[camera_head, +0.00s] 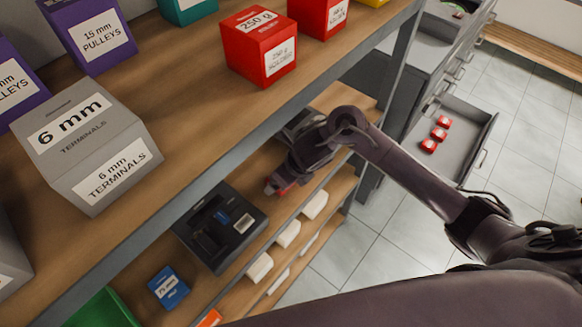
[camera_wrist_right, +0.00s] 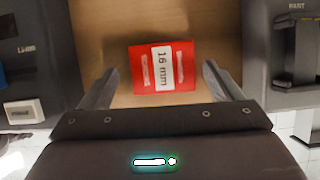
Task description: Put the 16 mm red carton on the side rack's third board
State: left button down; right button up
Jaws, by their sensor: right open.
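The red carton (camera_wrist_right: 163,67), with a "16 mm" label, lies on a wooden board (camera_wrist_right: 110,35) in the right wrist view. My right gripper (camera_wrist_right: 158,80) is open, with one finger on each side of the carton and a gap at both sides. In the head view my right gripper (camera_head: 283,180) reaches in over a lower rack board, and only a small patch of red shows beside it. The side rack's upper board (camera_head: 185,85) crosses the head view, with lower boards beneath it. Which one is third I cannot tell. My left gripper is not in view.
A black device (camera_head: 220,228) stands left of the gripper on the lower board, near a blue box (camera_head: 168,287). Dark devices flank the carton in the wrist view. Red and grey boxes stand on the upper board. An open drawer (camera_head: 465,135) holds several small red cartons.

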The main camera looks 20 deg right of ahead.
jog(key=p+v, duration=0.3)
jog(key=v, duration=0.8)
jog(key=shift+s+f, duration=0.15)
